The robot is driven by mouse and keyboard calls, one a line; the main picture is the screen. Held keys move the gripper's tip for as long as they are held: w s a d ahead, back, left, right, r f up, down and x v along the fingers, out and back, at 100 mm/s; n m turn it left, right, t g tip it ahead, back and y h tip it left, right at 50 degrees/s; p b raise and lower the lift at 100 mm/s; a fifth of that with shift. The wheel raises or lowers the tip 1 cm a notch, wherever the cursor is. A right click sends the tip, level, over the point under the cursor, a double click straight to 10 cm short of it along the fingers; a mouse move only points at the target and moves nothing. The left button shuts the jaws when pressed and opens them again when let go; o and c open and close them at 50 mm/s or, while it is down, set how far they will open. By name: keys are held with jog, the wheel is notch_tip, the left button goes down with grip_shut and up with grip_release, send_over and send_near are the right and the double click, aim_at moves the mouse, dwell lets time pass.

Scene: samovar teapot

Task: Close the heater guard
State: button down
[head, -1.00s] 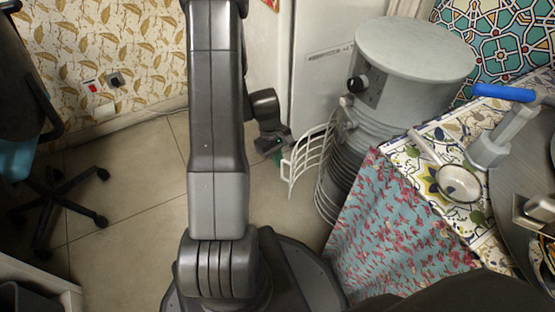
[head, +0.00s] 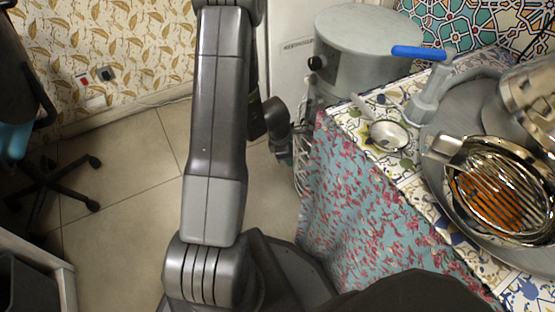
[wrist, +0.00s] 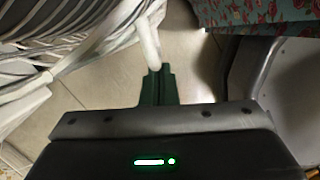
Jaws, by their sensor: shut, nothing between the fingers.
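The heater (head: 345,65) is a grey drum with a flat round top and a black knob, standing behind the table's left edge. Its white barred guard (head: 302,165) shows only as a narrow strip between my gripper and the tablecloth, which hides the rest. My gripper (head: 286,155) is low beside the guard's left edge, partly hidden by my arm. In the wrist view, my green fingertips (wrist: 157,82) are shut and empty. A white guard bar (wrist: 148,40) reaches down to the fingertips and looks close to or touching them. More guard bars (wrist: 30,105) lie at left, with the ribbed heater behind.
The table's floral cloth (head: 350,200) hangs close at right of my gripper. On the table are a strainer (head: 388,134), a blue-handled tap (head: 425,90) and a metal vessel with a grille (head: 500,190). An office chair (head: 45,180) stands at left. Tiled floor between is clear.

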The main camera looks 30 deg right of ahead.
aim_at(309, 159)
jog(key=shift+s+d+n+t, duration=0.15)
jog(key=shift+s+d+n, duration=0.45)
jog(key=shift+d, duration=0.35)
jog(key=shift+s+d+n+t, duration=0.2)
jog(key=shift+s+d+n, duration=0.25)
jog(key=shift+d+n, duration=0.4)
jog(key=shift+s+d+n+t, duration=0.15)
jog(key=shift+s+d+n, duration=0.4)
jog(key=shift+d, duration=0.45)
